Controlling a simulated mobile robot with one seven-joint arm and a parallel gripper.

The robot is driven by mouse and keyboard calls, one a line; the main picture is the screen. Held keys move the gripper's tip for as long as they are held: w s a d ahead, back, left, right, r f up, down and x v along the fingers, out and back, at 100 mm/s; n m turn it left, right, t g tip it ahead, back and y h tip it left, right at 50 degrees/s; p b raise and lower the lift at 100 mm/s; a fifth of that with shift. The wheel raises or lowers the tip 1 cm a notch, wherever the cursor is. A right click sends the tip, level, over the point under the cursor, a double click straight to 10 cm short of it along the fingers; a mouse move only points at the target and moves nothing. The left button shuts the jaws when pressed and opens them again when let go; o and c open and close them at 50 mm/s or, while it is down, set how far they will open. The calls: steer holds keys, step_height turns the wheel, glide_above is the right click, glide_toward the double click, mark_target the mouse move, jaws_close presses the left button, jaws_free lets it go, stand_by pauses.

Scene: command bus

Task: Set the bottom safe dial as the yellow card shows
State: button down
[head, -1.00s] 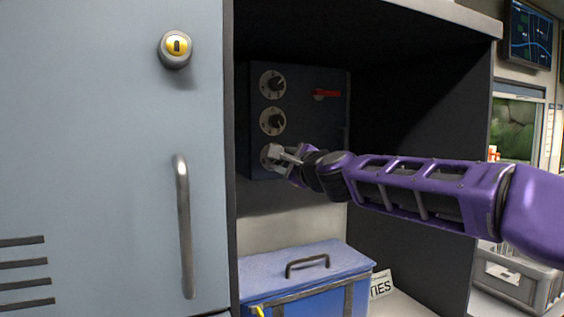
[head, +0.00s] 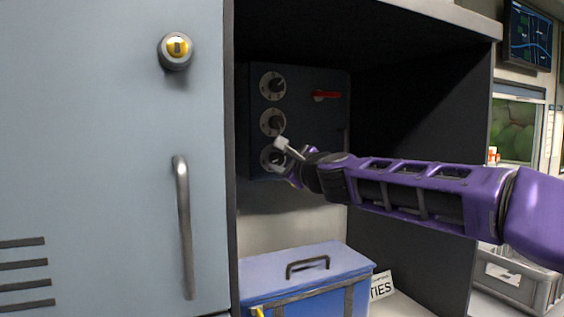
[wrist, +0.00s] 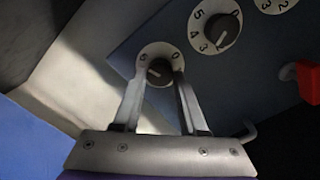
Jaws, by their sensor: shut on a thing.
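The dark safe (head: 311,110) is mounted inside the cabinet, with three dials in a column. My gripper (head: 280,156) is at the bottom dial (head: 268,158) and partly covers it. In the wrist view my gripper (wrist: 158,82) has its two fingers on either side of the bottom dial's black knob (wrist: 159,72), shut on it. Digits show on that dial's white plate (wrist: 148,54), but the fingers hide part of it. The middle dial (head: 272,122) and top dial (head: 272,86) are clear of my gripper. I do not see the yellow card.
A red handle (head: 325,95) is on the safe's right side. A blue box (head: 335,262) with a dark handle stands below. The grey cabinet door (head: 110,150) is at left, and the cabinet's dark side wall (head: 420,110) is at right.

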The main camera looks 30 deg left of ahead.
steer(key=shift+c, duration=2.2)
jaws_free()
steer(key=shift+s+d, duration=0.15)
steer(key=shift+d, duration=0.3)
steer(key=v, duration=1.6)
steer(key=shift+s+d+p, duration=0.2)
steer(key=shift+p, duration=0.15)
